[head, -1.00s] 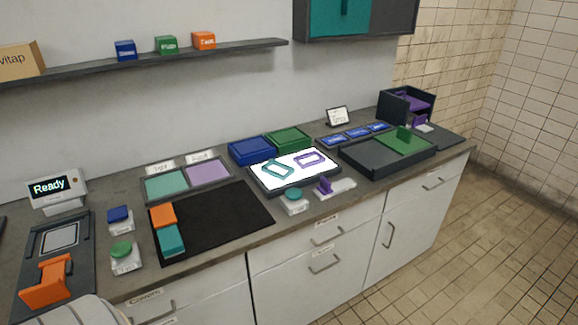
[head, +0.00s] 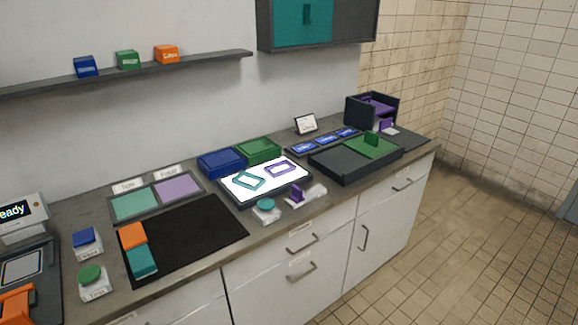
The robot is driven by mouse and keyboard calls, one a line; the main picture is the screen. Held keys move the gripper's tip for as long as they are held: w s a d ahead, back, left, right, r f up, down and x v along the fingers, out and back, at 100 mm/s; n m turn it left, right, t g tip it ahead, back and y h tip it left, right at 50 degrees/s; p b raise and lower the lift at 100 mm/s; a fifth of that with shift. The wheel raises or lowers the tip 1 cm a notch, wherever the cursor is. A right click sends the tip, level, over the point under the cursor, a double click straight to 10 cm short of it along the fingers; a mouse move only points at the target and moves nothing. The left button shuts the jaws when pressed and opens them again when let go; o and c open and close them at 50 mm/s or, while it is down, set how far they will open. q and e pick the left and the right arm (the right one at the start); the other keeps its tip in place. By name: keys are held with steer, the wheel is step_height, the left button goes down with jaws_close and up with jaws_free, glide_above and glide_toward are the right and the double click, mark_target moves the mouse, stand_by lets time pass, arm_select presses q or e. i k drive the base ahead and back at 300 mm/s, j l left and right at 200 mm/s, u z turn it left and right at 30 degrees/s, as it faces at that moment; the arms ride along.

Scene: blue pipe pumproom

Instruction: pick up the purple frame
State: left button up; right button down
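The purple frame (head: 280,169) is a small rounded rectangular outline lying flat on the bright white light panel (head: 265,191), on its right part. A similar teal frame (head: 248,181) lies to its left on the same panel, apart from it. Neither of my grippers shows in the head view, and nothing covers the purple frame.
A teal knob (head: 265,204) and a purple lever (head: 297,194) stand along the panel's front. Blue (head: 221,163) and green (head: 257,151) bins stand behind it. A black mat (head: 190,240) lies left, a dark tray with a green plate (head: 371,147) right. The floor ahead is clear.

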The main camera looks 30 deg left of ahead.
mark_target(275, 171)
steer(key=u, duration=0.65)
steer(key=i+l+u, duration=0.25)
steer(key=u, duration=0.2)
steer(key=i+l+u, duration=0.2)
steer(key=u, duration=0.2)
steer(key=i+l+u, duration=0.15)
steer(key=l+u, duration=0.3)
